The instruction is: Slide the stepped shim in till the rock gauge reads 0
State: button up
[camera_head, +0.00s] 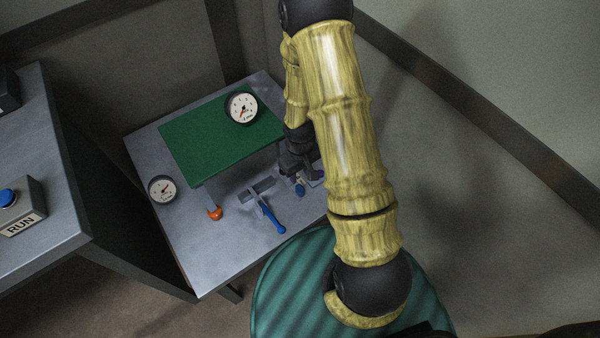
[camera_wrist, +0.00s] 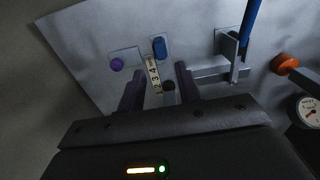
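A pale strip with printed numbers (camera_wrist: 153,75), which looks like the stepped shim's scale, lies on the metal bench in the wrist view. In the head view my gripper (camera_head: 301,170) is low at the green seat's right side, partly hidden by my arm. A dial gauge (camera_head: 242,108) sits on the green seat (camera_head: 215,140); its reading is too small to tell.
A second dial (camera_head: 162,189) lies on the bench (camera_head: 205,255) at left. An orange foot (camera_head: 215,213) and a blue-handled clamp (camera_head: 268,212) stand near the front. A RUN button box (camera_head: 18,207) is on another table.

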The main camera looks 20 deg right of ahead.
aim_at(300, 187)
jog(key=shift+f, duration=0.1)
notch_tip(300, 187, down, 8)
jog(key=b, duration=0.7)
jog(key=shift+f+b, duration=0.2)
jog(key=shift+b, duration=0.1)
jog(key=shift+r, duration=0.3)
jog(key=shift+c, duration=1.3)
jog(key=shift+p, duration=0.3)
grip_shut()
